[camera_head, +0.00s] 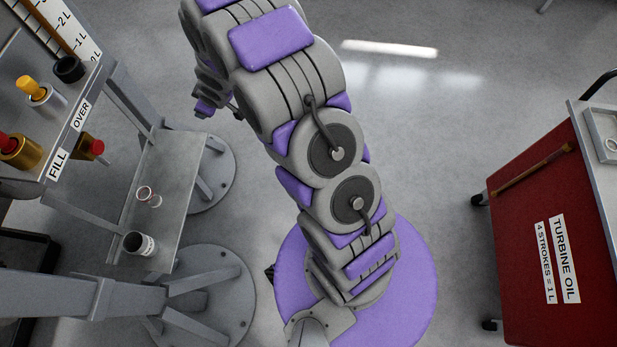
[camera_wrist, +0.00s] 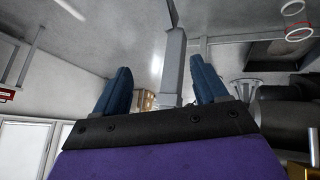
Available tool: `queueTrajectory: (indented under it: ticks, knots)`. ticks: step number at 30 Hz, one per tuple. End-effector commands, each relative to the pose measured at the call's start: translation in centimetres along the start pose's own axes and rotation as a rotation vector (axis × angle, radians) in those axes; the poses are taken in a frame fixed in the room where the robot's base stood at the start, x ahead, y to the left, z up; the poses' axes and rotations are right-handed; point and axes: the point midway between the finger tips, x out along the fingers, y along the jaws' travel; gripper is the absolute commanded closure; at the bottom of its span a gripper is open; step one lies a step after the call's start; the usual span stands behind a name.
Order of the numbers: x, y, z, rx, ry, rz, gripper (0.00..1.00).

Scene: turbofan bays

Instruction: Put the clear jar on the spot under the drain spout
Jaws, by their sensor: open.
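A small see-through vessel with a reddish rim, which looks like the clear jar (camera_head: 155,200), stands on the grey shelf (camera_head: 178,170) at the left of the head view. I cannot make out a marked spot or a drain spout for certain. My gripper (camera_wrist: 160,88) shows in the wrist view with its two blue fingers wide apart and nothing between them. It points away from the shelf's objects as far as I can tell. In the head view my arm's end is mostly hidden behind its own links.
A grey metal cup (camera_head: 140,244) stands on the shelf near the jar. Above the shelf is a panel with a FILL label (camera_head: 58,165), yellow and red knobs and a litre scale (camera_head: 75,35). A red TURBINE OIL cart (camera_head: 540,220) stands at right.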

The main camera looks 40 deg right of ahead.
Motion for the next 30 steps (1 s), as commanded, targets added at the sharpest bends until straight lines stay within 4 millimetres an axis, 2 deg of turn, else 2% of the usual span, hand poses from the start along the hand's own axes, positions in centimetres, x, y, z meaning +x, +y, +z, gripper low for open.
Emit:
queueTrajectory:
  ticks: [1, 6, 10, 14, 20, 24, 30]
  knots:
    - [-2.1, 0.7, 0.1, 0.021, -0.036, 0.018, 0.28]
    - [-8.8, 1.9, 1.7, 0.110, -0.170, 0.059, 0.28]
    - [-14.0, 1.7, 3.5, 0.186, -0.271, 0.076, 0.28]
    - [-19.4, 0.8, 5.5, 0.267, -0.367, 0.082, 0.28]
    - [-27.5, -2.3, 9.0, 0.395, -0.507, 0.065, 0.28]
    - [-32.9, -5.4, 11.5, 0.481, -0.599, 0.034, 0.28]
    - [-39.8, -10.7, 15.0, 0.589, -0.718, -0.031, 0.28]
